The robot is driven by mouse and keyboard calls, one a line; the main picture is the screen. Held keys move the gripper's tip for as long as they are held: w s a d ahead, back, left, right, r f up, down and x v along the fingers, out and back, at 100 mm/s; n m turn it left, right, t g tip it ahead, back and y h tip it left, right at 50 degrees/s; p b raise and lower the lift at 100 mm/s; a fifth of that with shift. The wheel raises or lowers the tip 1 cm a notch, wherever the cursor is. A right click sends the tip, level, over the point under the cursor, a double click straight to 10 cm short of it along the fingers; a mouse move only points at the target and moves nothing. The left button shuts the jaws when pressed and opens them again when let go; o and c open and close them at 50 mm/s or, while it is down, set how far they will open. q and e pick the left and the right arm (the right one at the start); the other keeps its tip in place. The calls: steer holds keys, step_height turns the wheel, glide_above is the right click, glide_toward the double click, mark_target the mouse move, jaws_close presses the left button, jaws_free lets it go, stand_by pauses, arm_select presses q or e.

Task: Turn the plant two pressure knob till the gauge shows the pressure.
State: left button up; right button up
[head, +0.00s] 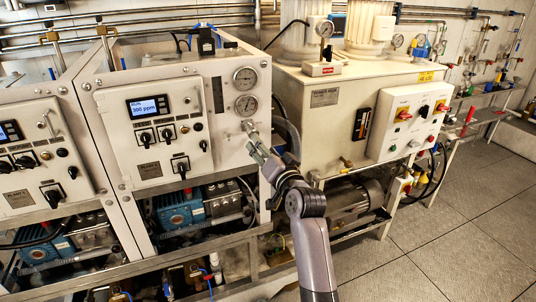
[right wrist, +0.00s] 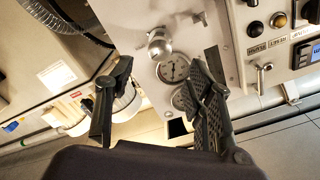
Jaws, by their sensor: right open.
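The plant two panel (head: 155,130) is white, with a lit display (head: 148,107) that seems to read 300 ppm. To its right are two round gauges, an upper one (head: 245,76) and a lower one (head: 246,105); their needles are too small to read. The silver pressure knob (head: 248,125) sits just below the lower gauge. My right gripper (head: 256,142) is close in front of it. In the right wrist view the knob (right wrist: 159,46) lies ahead between the spread, empty fingers of the gripper (right wrist: 161,68), apart from both. One finger partly covers a gauge (right wrist: 183,97). My left gripper is out of view.
The plant one panel (head: 38,160) stands at the left. A white cabinet (head: 345,115) with a control box (head: 411,118) stands right of the gauges. Blue pumps (head: 181,210) sit in the frame below. The tiled floor (head: 440,230) at the right is clear.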

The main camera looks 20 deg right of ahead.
steer(key=shift+s, duration=1.2)
steer(key=s+a+f+n+g+b, duration=0.1)
steer(key=a+f+n+g+b, duration=0.2)
steer(key=f, duration=2.2)
steer(key=s+f+n+g, duration=0.15)
steer(key=s+f, duration=0.25)
steer(key=f, duration=0.4)
steer(key=s+a+f+g, duration=0.1)
steer(key=s+f+g, duration=0.1)
steer(key=s+f, duration=0.35)
steer(key=s+f+g, duration=0.2)
steer(key=f, duration=0.7)
steer(key=s+f+n+g, duration=0.3)
steer(key=s+f+g, duration=0.1)
steer(key=s+f, duration=1.45)
steer(key=s+d+f+g, duration=0.1)
steer(key=s+f, duration=0.2)
steer(key=s, duration=0.6)
steer(key=s+d+f+n+g+b, duration=0.1)
steer(key=s+d+f+g, duration=0.1)
steer(key=s, duration=0.7)
steer(key=s+d+f+n+g+b, duration=0.1)
steer(key=s+f, duration=0.3)
steer(key=s, duration=0.5)
steer(key=shift+s+d+h, duration=0.15)
steer(key=shift+d+h, duration=0.15)
steer(key=shift+d, duration=0.05)
